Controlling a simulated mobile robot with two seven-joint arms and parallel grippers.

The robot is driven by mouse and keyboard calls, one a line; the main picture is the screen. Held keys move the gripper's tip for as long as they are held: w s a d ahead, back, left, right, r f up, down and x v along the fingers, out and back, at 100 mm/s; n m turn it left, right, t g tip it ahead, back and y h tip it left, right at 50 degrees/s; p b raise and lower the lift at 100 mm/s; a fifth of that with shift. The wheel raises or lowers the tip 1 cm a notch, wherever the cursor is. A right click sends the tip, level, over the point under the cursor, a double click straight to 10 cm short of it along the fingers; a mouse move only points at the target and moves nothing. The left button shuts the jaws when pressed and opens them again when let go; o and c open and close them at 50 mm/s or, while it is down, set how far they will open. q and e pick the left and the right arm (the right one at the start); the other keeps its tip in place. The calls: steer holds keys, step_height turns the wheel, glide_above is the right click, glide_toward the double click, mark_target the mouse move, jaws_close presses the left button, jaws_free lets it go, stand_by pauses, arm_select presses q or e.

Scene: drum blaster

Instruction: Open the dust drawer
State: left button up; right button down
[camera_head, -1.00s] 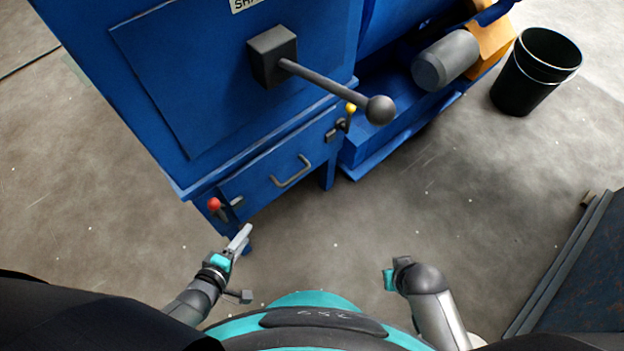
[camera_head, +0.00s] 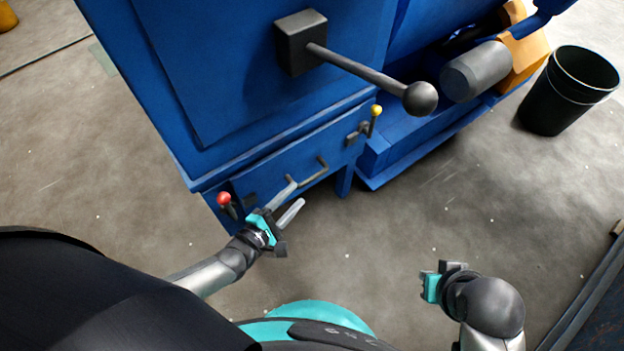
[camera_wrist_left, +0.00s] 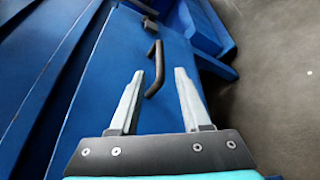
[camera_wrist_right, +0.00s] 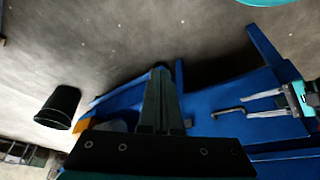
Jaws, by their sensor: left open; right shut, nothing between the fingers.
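The dust drawer (camera_head: 268,178) is a blue panel low on the machine, and its front looks flush. Its grey bar handle (camera_head: 319,174) also shows in the left wrist view (camera_wrist_left: 153,70). A red-knobbed latch (camera_head: 225,201) sits at its left end and a yellow-knobbed latch (camera_head: 375,115) at its right end. My left gripper (camera_head: 297,192) is open at the handle's near end. In the left wrist view the handle appears between the fingertips (camera_wrist_left: 159,73); contact cannot be told. My right gripper (camera_head: 440,267) is shut and empty, away from the machine; its fingers show in its wrist view (camera_wrist_right: 160,72).
A grey lever with a ball end (camera_head: 420,98) sticks out above the drawer. A machine leg (camera_head: 344,182) stands under its right end. A black bucket (camera_head: 567,92) stands at the far right. The concrete floor before the drawer is clear.

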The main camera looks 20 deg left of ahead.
mark_target(307, 183)
arm_select(q)
steer(key=b+x, duration=0.1)
steer(key=x, duration=0.3)
steer(key=shift+f, duration=0.1)
steer(key=b+x, duration=0.1)
steer(key=x, duration=0.1)
steer(key=shift+w+d, duration=0.1)
steer(key=shift+w, duration=0.2)
steer(key=shift+b+x, duration=0.6)
steer(key=shift+x, duration=0.35)
arm_select(e)
steer(key=w+a+r+t+y, duration=0.1)
steer(key=w+a+r+t, duration=0.1)
steer(key=w+a+t, duration=0.1)
steer(key=shift+w+a+r+n+t+y, duration=0.3)
steer(key=shift+a+t+y, duration=0.1)
steer(key=shift+a+t, duration=0.15)
arm_select(q)
jaws_close()
